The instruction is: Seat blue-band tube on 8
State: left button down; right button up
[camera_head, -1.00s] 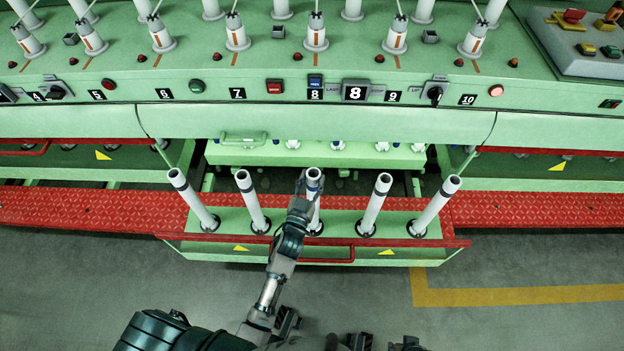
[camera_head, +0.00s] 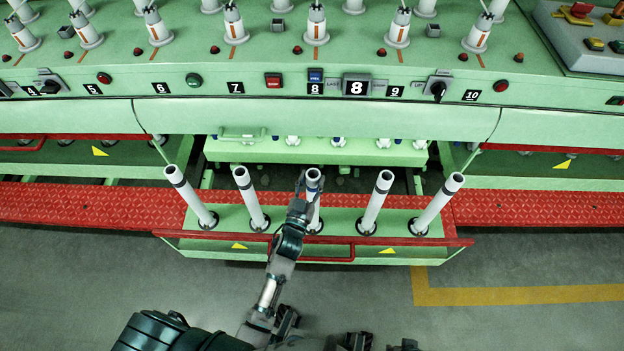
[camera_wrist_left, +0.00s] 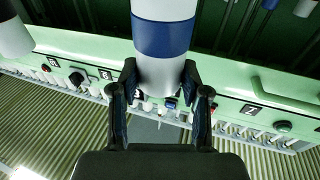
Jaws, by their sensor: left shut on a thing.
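The blue-band tube shows large in the left wrist view (camera_wrist_left: 163,70), white with a wide blue band. My left gripper (camera_wrist_left: 160,85) has a finger on each side of its plain end, beyond the band. In the head view, my left gripper (camera_head: 303,194) is at the upper part of the white middle tube (camera_head: 313,182) in the open drawer. That tube stands over a dark ring at its base; the gripper hides part of it, and I cannot see its band there.
Two more white tubes lean outward on each side of the middle one, such as the left neighbour (camera_head: 250,195) and right neighbour (camera_head: 377,200). The green drawer (camera_head: 200,247) has a red rim. Behind it is a green rail (camera_head: 300,155). Red treads (camera_head: 90,207) flank the drawer.

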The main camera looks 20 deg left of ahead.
pick_arm(q)
jog(key=shift+f, duration=0.1)
grip_release()
dwell(0.5)
dwell(0.3)
jog(key=s+f, duration=0.1)
jog(key=s, duration=1.1)
jog(key=shift+f, duration=0.1)
dwell(0.7)
